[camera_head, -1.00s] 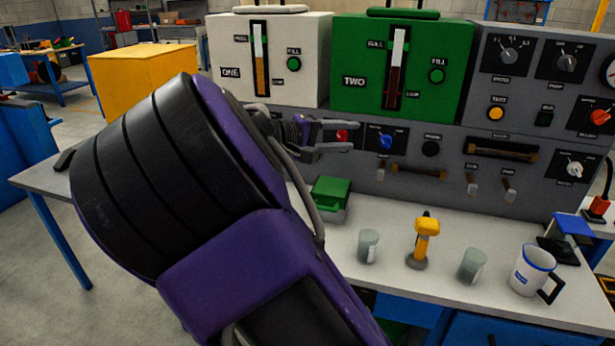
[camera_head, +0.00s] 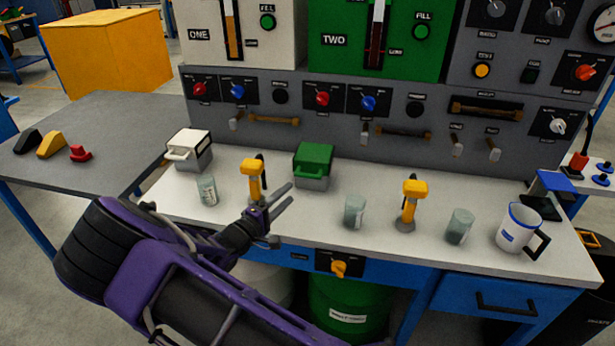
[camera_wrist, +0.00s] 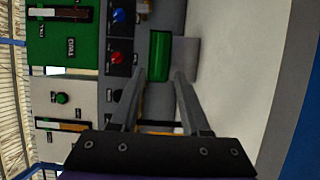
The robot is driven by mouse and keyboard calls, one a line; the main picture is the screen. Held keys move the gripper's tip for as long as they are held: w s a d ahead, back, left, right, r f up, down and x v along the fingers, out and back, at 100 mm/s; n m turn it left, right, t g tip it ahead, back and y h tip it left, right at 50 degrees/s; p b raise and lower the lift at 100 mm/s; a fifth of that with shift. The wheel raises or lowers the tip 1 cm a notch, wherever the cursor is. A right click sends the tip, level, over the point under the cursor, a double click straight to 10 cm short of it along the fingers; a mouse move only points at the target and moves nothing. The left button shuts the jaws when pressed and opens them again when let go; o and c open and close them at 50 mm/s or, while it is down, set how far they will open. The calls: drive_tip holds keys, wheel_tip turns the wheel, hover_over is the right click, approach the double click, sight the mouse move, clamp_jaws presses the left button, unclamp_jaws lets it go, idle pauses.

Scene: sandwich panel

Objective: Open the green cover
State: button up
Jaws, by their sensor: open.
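The green cover (camera_head: 314,155) is the lid of a small grey box (camera_head: 313,180) on the white worktop, at the foot of the panel. It looks shut in the head view. My gripper (camera_head: 286,199) is open and empty, in front of the box and a little to its left, apart from it. In the wrist view the green cover (camera_wrist: 160,57) lies ahead, beyond the gap between my two fingers (camera_wrist: 160,78). The wrist picture is turned on its side.
A yellow tool (camera_head: 253,180) stands just left of my gripper and a glass cup (camera_head: 355,211) to its right. A white-lidded box (camera_head: 190,148), another cup (camera_head: 207,190), a second yellow tool (camera_head: 410,200) and a white mug (camera_head: 519,228) share the worktop.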

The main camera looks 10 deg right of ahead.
sight(307, 177)
drive_tip(key=x, duration=1)
drive_tip(key=shift+w+d+b, duration=0.2)
drive_tip(key=shift+w+b, duration=0.15)
clamp_jaws()
idle(0.8)
